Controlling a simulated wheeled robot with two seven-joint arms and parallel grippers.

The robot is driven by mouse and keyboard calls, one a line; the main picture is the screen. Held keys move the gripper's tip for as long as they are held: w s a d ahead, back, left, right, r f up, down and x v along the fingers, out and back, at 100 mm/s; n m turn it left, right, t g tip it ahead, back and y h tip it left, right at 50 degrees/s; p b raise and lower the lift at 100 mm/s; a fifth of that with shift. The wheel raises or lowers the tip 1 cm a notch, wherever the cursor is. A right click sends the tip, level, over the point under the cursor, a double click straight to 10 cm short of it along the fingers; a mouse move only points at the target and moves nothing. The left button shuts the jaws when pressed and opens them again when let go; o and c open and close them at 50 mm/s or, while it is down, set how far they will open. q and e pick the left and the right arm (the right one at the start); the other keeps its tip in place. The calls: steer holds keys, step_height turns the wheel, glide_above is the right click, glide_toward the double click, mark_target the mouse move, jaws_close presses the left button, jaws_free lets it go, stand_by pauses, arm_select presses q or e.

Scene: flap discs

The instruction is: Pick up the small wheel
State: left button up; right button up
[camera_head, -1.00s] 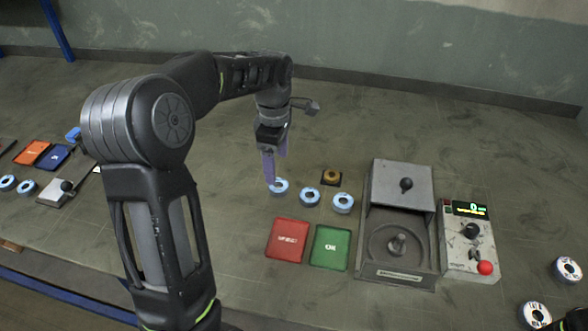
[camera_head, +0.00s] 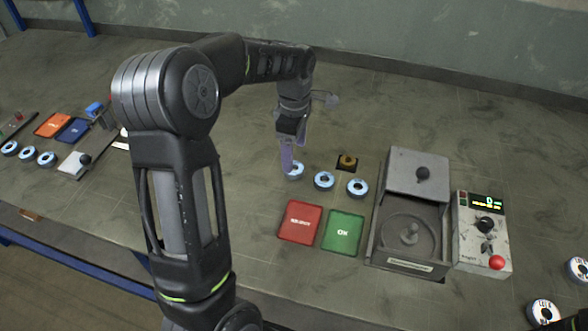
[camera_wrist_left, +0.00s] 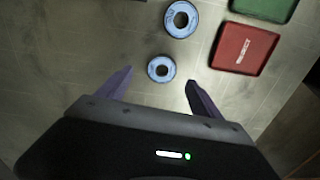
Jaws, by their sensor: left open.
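The small wheel (camera_head: 296,171) is a pale blue and white ring in the row on the bench, at its left end. In the left wrist view the small wheel (camera_wrist_left: 161,69) lies just beyond the line of the fingertips, roughly midway between them, and looks smaller than the wheel beside it (camera_wrist_left: 181,19). My left gripper (camera_head: 290,163) is open and points down at the small wheel, partly covering it in the head view. In the left wrist view its purple fingers (camera_wrist_left: 158,82) are apart with nothing between them. My right gripper is not in view.
Two more wheels (camera_head: 324,181) (camera_head: 358,188) continue the row. A red REJECT pad (camera_head: 301,222) and green OK pad (camera_head: 343,231) lie in front. A grey machine (camera_head: 420,178) and a control box (camera_head: 484,230) stand to the right.

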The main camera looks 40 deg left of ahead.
arm_select(q)
steer(key=shift+s+f+p, duration=0.15)
steer(key=shift+f+p, duration=0.6)
steer(key=shift+f, duration=1.9)
steer(key=shift+c, duration=0.2)
steer(key=c, duration=1.5)
